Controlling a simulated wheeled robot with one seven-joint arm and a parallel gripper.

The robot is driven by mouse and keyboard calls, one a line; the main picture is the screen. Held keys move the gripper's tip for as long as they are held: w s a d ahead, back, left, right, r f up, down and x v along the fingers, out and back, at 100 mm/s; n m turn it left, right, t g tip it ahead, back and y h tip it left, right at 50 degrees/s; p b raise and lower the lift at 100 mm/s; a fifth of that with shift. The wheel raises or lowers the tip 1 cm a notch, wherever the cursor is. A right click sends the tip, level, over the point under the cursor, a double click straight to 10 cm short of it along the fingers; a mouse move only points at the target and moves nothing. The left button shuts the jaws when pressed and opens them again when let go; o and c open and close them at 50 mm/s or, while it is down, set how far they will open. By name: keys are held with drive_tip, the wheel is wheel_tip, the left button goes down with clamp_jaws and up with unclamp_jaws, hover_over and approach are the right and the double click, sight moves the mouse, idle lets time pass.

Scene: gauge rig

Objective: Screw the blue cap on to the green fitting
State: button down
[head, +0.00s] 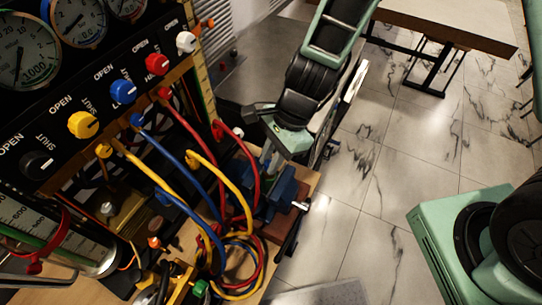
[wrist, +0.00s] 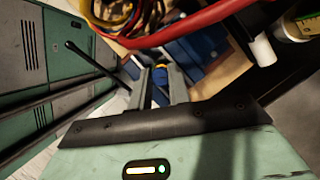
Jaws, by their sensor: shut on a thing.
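My gripper (head: 268,163) points down beside the hoses, above the blue vise-like block. In the wrist view my gripper (wrist: 160,82) is shut on a small blue piece, which I take for the blue cap (wrist: 160,75); a bit of yellow shows at its far end. In the head view I cannot make out the cap between the fingers. A small green piece, possibly the green fitting (head: 200,287), shows at the bottom of the head view among the hose ends, to the lower left of my gripper. I cannot make out the green fitting in the wrist view.
The blue vise-like block (head: 276,192) stands at the wooden bench's right edge. Looped red, blue and yellow hoses (head: 235,240) hang left of my gripper. The gauge panel (head: 100,95) with coloured knobs fills the upper left. Open tiled floor (head: 345,190) lies to the right.

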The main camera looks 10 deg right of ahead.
drive_tip(key=shift+f+m+b, duration=0.1)
drive_tip(key=shift+m+b, duration=0.2)
drive_tip(key=shift+b, duration=0.15)
drive_tip(key=shift+m+t+b, duration=0.5)
drive_tip(key=shift+m+b, duration=0.3)
drive_tip(key=shift+m+t+b, duration=0.6)
drive_tip(key=shift+m+b, duration=0.8)
drive_tip(key=shift+m, duration=0.1)
drive_tip(key=shift+w, duration=0.1)
drive_tip(key=shift+m+b, duration=0.3)
drive_tip(key=shift+m, duration=0.3)
drive_tip(key=shift+r+m+t+b, duration=0.2)
drive_tip(key=shift+m+t+b, duration=0.8)
drive_tip(key=shift+m+b, duration=0.85)
drive_tip(key=shift+m+p, duration=0.25)
drive_tip(key=shift+p, duration=0.1)
drive_tip(key=shift+w, duration=0.1)
